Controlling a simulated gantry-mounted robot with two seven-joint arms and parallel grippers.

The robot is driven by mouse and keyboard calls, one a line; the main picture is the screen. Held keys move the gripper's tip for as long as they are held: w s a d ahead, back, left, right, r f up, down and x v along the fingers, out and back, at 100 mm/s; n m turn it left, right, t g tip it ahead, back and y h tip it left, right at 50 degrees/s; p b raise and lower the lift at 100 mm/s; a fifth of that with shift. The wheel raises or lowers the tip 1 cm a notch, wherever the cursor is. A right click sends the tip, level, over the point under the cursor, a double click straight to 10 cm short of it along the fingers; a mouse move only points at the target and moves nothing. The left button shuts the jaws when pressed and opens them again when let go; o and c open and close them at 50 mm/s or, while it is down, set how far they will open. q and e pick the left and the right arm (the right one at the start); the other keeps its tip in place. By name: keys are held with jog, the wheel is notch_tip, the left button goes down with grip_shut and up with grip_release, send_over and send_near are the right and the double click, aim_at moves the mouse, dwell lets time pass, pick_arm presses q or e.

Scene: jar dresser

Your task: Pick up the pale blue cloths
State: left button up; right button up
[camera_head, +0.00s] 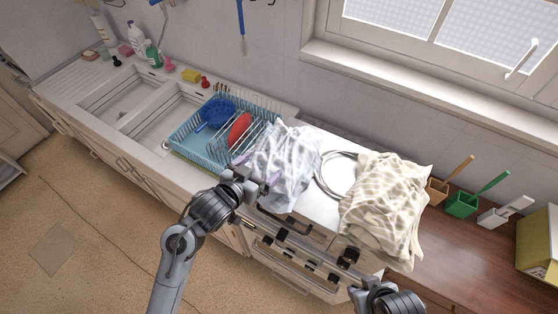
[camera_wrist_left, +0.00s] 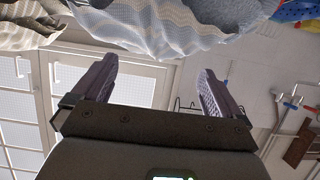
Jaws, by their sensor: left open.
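A crumpled pale blue cloth (camera_head: 285,165) lies over the left part of the white stove top, beside the dish rack. I cannot make out whether it is one cloth or more. My left gripper (camera_head: 259,171) is at the cloth's near left edge, open, with its fingers spread. In the left wrist view the cloth (camera_wrist_left: 180,28) hangs across the top, beyond the two parted fingertips (camera_wrist_left: 155,75). Nothing shows between the fingers. Part of my right arm (camera_head: 388,298) shows at the bottom edge in the head view; its fingers are not clear.
A blue dish rack (camera_head: 185,145) with a blue colander (camera_head: 216,112) and red dish (camera_head: 239,130) stands left of the cloth. Small bins line the brown counter (camera_head: 460,260).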

aim_at(279, 153)
pick_arm(q)
jog(key=x, duration=0.3)
jog(key=shift+w+d+f, duration=0.1)
jog(key=shift+w+d, duration=0.2)
jog(key=shift+p+x, duration=0.7)
jog(key=shift+x, duration=2)
jog(key=shift+s+f, duration=0.15)
jog(key=shift+f, duration=0.05)
jog(key=shift+c, duration=0.2)
jog(key=c, duration=1)
